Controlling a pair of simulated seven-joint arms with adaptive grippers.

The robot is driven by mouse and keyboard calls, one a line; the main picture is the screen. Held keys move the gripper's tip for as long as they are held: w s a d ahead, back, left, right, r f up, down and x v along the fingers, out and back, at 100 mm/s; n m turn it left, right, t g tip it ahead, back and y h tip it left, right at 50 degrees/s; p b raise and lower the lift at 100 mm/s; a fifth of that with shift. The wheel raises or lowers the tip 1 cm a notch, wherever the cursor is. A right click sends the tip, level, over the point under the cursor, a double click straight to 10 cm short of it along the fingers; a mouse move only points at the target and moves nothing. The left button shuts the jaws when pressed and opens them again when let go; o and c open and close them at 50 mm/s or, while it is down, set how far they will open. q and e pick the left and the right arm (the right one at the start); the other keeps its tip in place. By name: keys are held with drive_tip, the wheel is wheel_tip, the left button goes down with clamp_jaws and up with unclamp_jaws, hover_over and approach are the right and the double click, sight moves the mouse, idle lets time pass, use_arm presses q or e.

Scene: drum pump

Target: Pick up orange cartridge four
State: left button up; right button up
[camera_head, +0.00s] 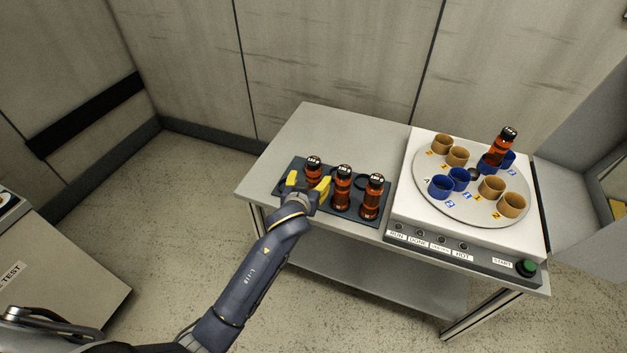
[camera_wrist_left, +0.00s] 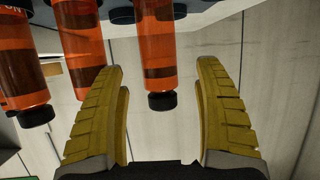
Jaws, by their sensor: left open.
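Three orange cartridges with black caps stand upright in a dark rack (camera_head: 282,189) on the table: a left one (camera_head: 314,173), a middle one (camera_head: 342,188) and a right one (camera_head: 372,198). A fourth orange cartridge (camera_head: 497,150) stands tilted-looking in a blue cup on the turntable. The cap numbers are too small to read surely. My left gripper (camera_head: 308,186), with yellow fingers, is open at the left cartridge. In the left wrist view, one cartridge (camera_wrist_left: 157,62) shows in the gap between the open fingers (camera_wrist_left: 160,85); contact cannot be told. My right gripper is not in view.
Two more cartridges show left of the fingers in the wrist view. A white machine (camera_head: 404,190) with a round turntable (camera_head: 470,208), blue and tan cups and a green start button (camera_head: 526,268) stands at right. The table (camera_head: 300,130) is clear behind the rack.

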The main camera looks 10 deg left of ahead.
sight(312, 179)
use_arm(q)
drive_tip(key=shift+x, duration=2.5)
drive_tip(key=c, duration=1.3)
